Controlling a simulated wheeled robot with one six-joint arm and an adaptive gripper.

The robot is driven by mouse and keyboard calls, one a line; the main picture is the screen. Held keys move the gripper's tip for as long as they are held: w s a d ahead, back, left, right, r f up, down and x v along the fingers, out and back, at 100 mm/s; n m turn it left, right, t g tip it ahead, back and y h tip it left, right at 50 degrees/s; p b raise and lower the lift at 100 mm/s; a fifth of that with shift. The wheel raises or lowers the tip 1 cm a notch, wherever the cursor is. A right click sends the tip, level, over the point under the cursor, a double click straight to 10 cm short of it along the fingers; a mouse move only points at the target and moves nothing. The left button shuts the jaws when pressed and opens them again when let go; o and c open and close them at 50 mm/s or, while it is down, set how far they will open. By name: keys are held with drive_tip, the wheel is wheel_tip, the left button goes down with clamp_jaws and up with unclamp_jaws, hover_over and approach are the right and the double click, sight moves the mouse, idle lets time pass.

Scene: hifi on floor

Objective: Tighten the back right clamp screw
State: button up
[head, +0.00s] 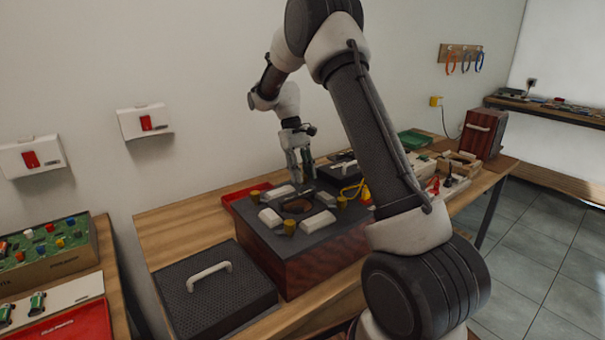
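A box with a dark top (252,231) and reddish wooden sides stands on the bench. Its top has a round brown recess (297,206) with several pale blocks around it. A brass-coloured knob (290,227) stands at the front of the top, and another (341,201) is to the right. I cannot tell which part is the back right clamp screw. My gripper (304,178) points down at the back of the box top. Its two fingers show side by side, but whether they hold anything between them is too small to tell.
A black lid with a pale handle (209,274) lies at the bench's front left. A red tray (244,194) is behind the box. A yellow-handled tool (355,189) lies to the right. My arm hides the box's right side. Bare wood (165,225) shows at left.

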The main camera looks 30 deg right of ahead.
drive_tip(key=v, duration=1.2)
drive_tip(key=shift+w, duration=0.1)
